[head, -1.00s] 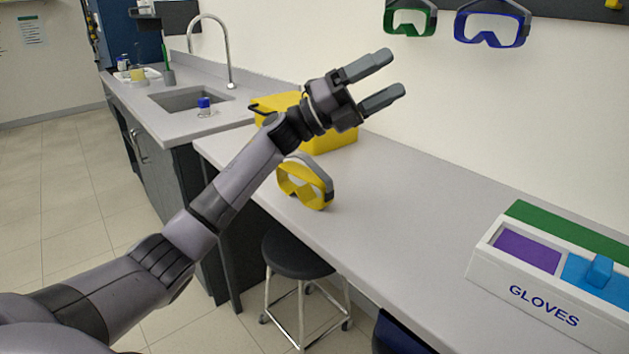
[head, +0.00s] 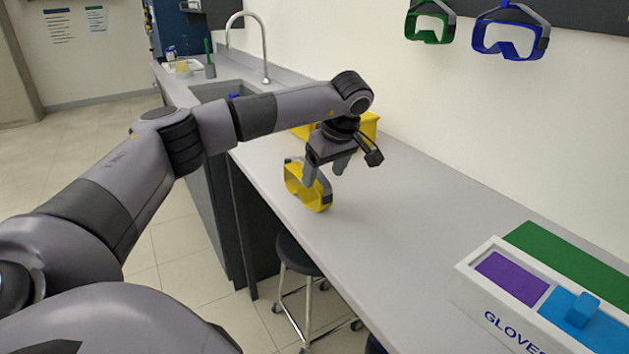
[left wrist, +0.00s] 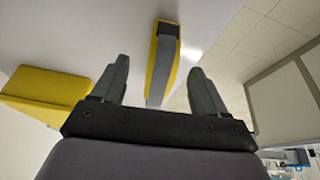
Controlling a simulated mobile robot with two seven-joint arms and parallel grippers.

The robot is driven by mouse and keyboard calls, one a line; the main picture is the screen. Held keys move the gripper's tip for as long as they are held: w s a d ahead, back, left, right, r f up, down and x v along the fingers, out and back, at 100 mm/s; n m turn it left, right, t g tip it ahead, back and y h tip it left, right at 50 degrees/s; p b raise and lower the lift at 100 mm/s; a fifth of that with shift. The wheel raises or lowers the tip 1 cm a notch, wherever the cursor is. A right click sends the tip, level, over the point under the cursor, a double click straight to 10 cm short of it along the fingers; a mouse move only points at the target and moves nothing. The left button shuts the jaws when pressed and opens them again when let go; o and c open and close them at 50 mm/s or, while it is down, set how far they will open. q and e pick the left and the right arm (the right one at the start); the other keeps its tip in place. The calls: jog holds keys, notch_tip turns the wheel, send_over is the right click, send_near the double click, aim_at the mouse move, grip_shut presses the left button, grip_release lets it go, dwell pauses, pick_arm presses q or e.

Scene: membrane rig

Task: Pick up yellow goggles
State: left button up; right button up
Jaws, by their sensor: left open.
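The yellow goggles (head: 318,195) with a grey strap stand on the grey counter near its front edge. My left gripper (head: 325,172) is open and points down just above and behind them, its fingers partly overlapping the strap side in the head view. In the left wrist view the goggles (left wrist: 161,60) show as a narrow yellow and grey shape beyond and between the open fingertips of the left gripper (left wrist: 158,80). Nothing is held. My right gripper is not in view.
A yellow box (head: 367,126) stands behind the gripper on the counter (head: 420,215); it also shows in the left wrist view (left wrist: 45,85). A gloves dispenser (head: 470,290) sits at right. Green goggles (head: 430,35) and blue goggles (head: 508,50) hang on the wall. A black stool (head: 292,252) stands below.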

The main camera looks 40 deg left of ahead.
aim_at(314, 192)
pick_arm(q)
jog(key=shift+a+f, duration=0.35)
jog(key=shift+a, duration=0.3)
jog(key=shift+a+f, duration=0.2)
jog(key=shift+f, duration=0.15)
jog(key=x, duration=0.3)
jog(key=p+x, duration=0.1)
jog(key=x, duration=0.1)
jog(key=shift+s+d+f, duration=0.1)
jog(key=shift+f, duration=0.4)
jog(key=c, duration=1.1)
